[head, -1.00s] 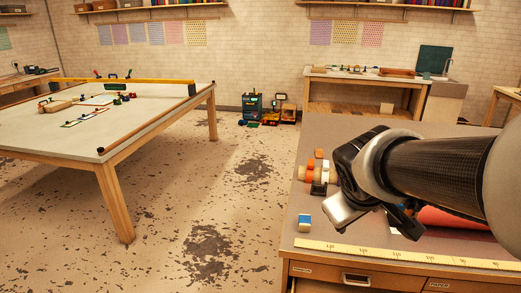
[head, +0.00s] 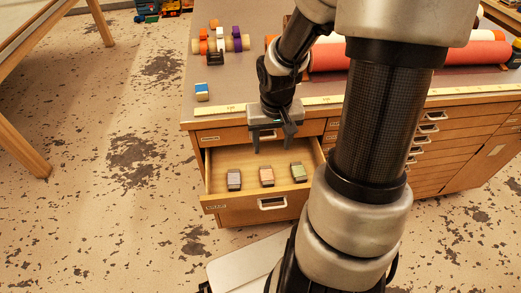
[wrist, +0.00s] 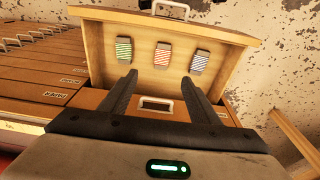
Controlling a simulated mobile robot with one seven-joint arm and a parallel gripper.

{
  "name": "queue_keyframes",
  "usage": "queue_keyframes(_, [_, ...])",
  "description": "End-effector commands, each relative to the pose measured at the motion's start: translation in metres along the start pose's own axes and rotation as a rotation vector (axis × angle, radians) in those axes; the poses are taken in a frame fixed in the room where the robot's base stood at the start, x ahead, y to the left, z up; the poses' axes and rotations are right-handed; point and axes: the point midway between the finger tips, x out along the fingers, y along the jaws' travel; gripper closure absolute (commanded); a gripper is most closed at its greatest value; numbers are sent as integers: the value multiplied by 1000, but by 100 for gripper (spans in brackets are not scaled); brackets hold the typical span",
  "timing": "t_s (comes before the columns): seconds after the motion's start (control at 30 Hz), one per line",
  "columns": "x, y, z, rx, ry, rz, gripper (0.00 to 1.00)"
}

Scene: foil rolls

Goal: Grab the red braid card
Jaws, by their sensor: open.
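The red braid card (head: 267,176) lies in an open drawer (head: 215,172), the middle one of three cards in a row. It looks reddish-striped in the wrist view (wrist: 162,54). A green card (head: 298,172) lies on its right and a blue-grey card (head: 234,179) on its left in the head view; the wrist view shows this order reversed. My gripper (head: 273,143) is open and empty, pointing down above the back part of the drawer. In the wrist view its fingers (wrist: 159,80) straddle the line to the red card, apart from it.
The cabinet top (head: 235,88) is above the drawer, with a yellow ruler (head: 322,100) along its front edge. A blue-and-white block (head: 202,92), several small rolls and a long red roll (head: 330,57) lie on it. Bare floor is clear to the left.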

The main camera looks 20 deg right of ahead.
Motion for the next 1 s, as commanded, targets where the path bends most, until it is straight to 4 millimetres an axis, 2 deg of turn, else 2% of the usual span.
queue_keyframes(0.17, [27, -2, 2, 12, -9, -8, 44])
queue_keyframes(0.5, [101, -2, 3, 9, -8, -7, 44])
queue_keyframes(0.6, [115, -2, 2, 10, -6, -7, 44])
queue_keyframes(0.87, [132, -2, 1, 11, -6, -6, 44])
queue_keyframes(1.0, [155, -6, 0, 8, -7, -7, 44])
